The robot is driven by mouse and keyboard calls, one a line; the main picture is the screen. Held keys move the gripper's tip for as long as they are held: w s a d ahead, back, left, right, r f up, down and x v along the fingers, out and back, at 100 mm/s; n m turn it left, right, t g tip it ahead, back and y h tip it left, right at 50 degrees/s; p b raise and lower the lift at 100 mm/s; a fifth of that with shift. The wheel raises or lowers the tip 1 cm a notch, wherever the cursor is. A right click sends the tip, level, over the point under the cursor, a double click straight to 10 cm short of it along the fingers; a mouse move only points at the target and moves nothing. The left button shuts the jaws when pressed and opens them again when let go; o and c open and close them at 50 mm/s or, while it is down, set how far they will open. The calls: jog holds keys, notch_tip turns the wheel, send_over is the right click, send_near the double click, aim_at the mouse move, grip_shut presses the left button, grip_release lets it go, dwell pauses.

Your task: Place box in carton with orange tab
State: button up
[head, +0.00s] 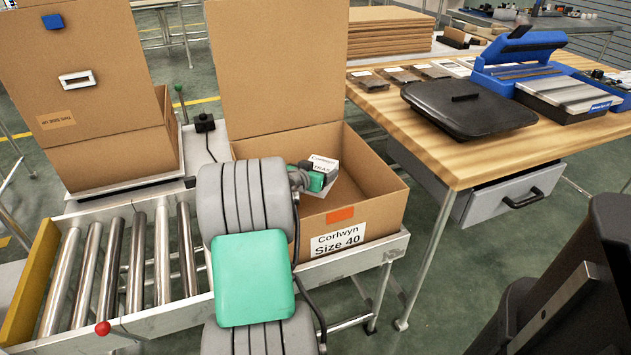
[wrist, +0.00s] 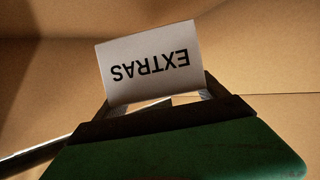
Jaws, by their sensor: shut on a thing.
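A small white box (head: 322,164) with dark lettering is held by my gripper (head: 312,182), inside the open carton with the orange tab (head: 378,214). The orange tab (head: 340,214) is on the carton's front wall, above a label reading "Corlwyn Size 40". In the wrist view the white box (wrist: 150,62) shows the upside-down word "EXTRAS". My gripper (wrist: 165,105) is shut on its near end. Brown cardboard walls surround it there. Whether the box touches the carton's floor cannot be told. My arm hides the carton's left front corner.
A second carton (head: 85,120) with a white-framed slot stands at the left. The roller conveyor (head: 130,262) runs along the front left. A wooden table (head: 400,115) at the right holds a black lid (head: 468,106) and a blue case (head: 525,62).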

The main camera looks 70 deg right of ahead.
jog(key=shift+f, duration=0.75)
jog(key=shift+w, duration=0.1)
jog(key=shift+f+b, duration=0.6)
jog(key=o, duration=1.5)
